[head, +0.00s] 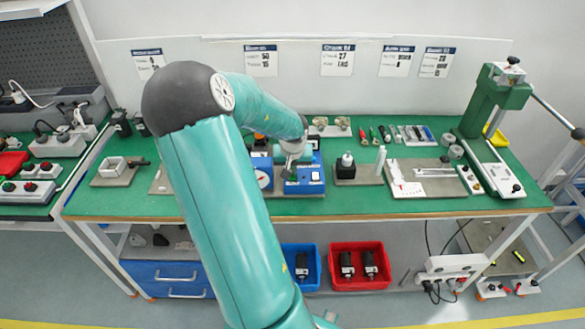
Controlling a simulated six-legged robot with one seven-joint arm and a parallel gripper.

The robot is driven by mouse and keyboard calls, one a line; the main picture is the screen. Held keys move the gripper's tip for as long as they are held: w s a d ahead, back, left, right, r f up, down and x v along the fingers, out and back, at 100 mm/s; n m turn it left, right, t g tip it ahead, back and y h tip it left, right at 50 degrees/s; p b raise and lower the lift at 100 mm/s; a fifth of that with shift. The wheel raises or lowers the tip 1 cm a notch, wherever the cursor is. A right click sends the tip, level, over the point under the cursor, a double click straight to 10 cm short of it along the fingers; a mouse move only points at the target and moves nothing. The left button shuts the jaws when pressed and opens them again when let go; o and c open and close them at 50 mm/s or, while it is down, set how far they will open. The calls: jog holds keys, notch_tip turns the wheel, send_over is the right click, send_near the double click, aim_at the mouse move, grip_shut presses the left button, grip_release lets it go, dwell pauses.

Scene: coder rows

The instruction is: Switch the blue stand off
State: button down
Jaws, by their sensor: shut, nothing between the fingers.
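The blue stand (305,186) is on the green-topped bench, in the middle of the head view. A small dark panel with a light patch shows on its front at the right; I cannot make out the switch position. My arm reaches over from the front and partly hides the stand's left and back parts. My gripper (291,170) is at the stand, just over its front part, pointing down. Its fingers are together with nothing between them. It is too small to tell whether they touch the stand.
Small tools lie behind. A red bin (360,284) and a blue bin sit below the bench. Bare green top runs along the front edge.

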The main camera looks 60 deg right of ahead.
jog(key=shift+s+a+f, duration=0.1)
jog(key=shift+a+f, duration=0.05)
jog(key=shift+a, duration=0.05)
jog(key=shift+s+a, duration=0.35)
jog(key=shift+a, duration=0.3)
jog(key=shift+r, duration=0.6)
jog(key=v, duration=1.2)
jog(key=shift+r, duration=0.4)
